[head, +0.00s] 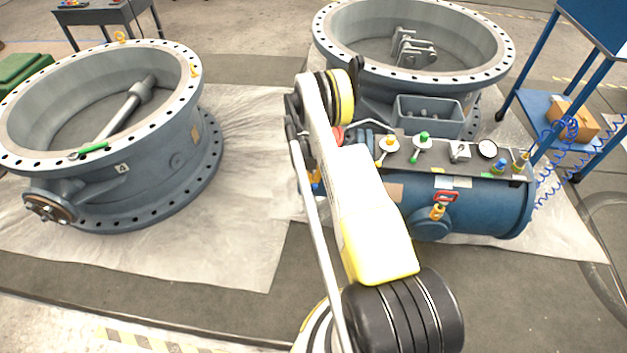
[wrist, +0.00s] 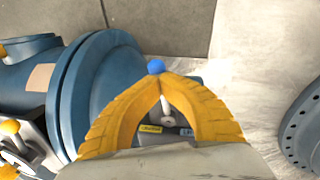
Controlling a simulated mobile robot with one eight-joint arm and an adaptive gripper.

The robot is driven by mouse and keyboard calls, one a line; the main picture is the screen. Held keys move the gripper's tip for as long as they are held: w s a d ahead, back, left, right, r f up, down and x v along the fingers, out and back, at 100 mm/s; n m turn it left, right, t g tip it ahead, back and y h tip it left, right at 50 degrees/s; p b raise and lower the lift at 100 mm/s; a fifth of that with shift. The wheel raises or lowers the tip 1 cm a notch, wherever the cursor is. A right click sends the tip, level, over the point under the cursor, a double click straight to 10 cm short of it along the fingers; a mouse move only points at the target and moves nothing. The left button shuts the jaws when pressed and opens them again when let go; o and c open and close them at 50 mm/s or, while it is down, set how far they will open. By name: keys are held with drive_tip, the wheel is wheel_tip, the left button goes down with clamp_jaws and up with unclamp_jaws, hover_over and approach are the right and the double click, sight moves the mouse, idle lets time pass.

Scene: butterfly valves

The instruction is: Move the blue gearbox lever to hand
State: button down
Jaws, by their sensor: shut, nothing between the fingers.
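In the wrist view, the blue knob (wrist: 155,67) of the lever shows at the tips of my gripper (wrist: 157,78). The two yellow fingers arch together and their tips meet just at the knob. A pale stem (wrist: 166,104) shows in the gap behind the tips, above a plate with a yellow label (wrist: 150,128) and a blue label (wrist: 187,132). The label text is too small to read surely. I cannot tell whether the fingertips touch the knob. In the head view, my arm hides most of the gripper and the lever.
A large grey valve (head: 150,175) stands left, another (head: 330,45) behind. A blue flange (wrist: 85,95) is close left of the fingers. Pale sheet (head: 235,235) lies clear between.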

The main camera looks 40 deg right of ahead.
drive_tip(key=shift+s+a+f, duration=0.15)
drive_tip(key=shift+a+f, duration=0.05)
drive_tip(key=shift+s+d+n, duration=0.3)
drive_tip(key=shift+s+n, duration=0.05)
drive_tip(key=shift+n, duration=0.25)
drive_tip(key=d+n, duration=0.1)
drive_tip(key=s+d+n, duration=0.1)
drive_tip(key=n, duration=0.1)
drive_tip(key=shift+n+t, duration=0.3)
drive_tip(key=c, duration=1.5)
unclamp_jaws()
drive_tip(key=shift+s+d, duration=0.1)
drive_tip(key=shift+c, duration=0.2)
drive_tip(key=shift+r, duration=0.15)
wheel_tip(320, 180, up, 12)
drive_tip(key=a, duration=0.2)
drive_tip(key=shift+w+a+f, duration=0.15)
drive_tip(key=shift+w+f, duration=0.05)
drive_tip(key=shift+w, duration=0.25)
drive_tip(key=shift+r, duration=0.1)
